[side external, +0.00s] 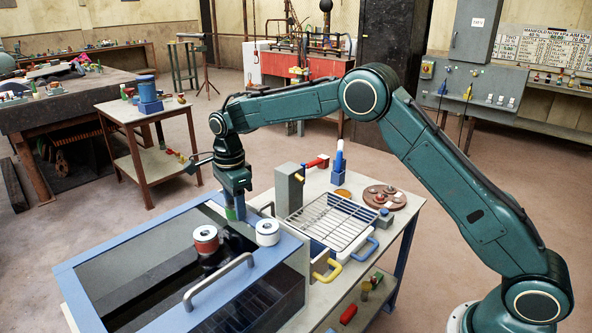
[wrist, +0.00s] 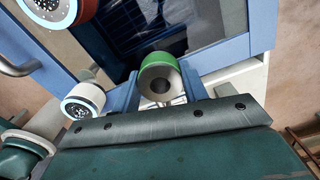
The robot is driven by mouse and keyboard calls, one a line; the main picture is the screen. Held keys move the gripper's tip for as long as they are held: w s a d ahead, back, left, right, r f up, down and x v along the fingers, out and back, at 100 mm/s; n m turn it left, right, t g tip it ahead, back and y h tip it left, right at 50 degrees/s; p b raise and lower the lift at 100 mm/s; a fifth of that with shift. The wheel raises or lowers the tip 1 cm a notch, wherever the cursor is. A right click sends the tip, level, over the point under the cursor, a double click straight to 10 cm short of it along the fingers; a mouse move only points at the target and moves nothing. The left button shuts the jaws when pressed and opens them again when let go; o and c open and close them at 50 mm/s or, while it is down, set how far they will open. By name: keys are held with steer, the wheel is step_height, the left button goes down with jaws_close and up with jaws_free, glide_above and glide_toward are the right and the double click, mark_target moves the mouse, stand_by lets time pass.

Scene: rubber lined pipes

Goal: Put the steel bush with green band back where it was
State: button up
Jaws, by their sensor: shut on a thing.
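The steel bush with the green band (wrist: 158,66) is between the two blue fingers of my gripper (wrist: 160,80) in the wrist view, with its bore facing the camera. My gripper is shut on it. In the side external view my gripper (side external: 236,200) points down over the far right end of the blue-framed box, and a bit of the green band (side external: 230,213) shows below it. I cannot tell whether the bush touches the surface beneath.
The blue-framed box (side external: 130,247) has a dark glass top and a grey handle (side external: 218,282). A red-banded bush (side external: 206,240) and a white bush with a blue edge (side external: 267,232) stand close to my gripper. A wire rack (side external: 330,222) and a grey post (side external: 288,188) are to the right.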

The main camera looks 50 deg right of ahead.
steer(key=shift+f, duration=0.1)
steer(key=o, duration=1.3)
steer(key=shift+r, duration=6.15)
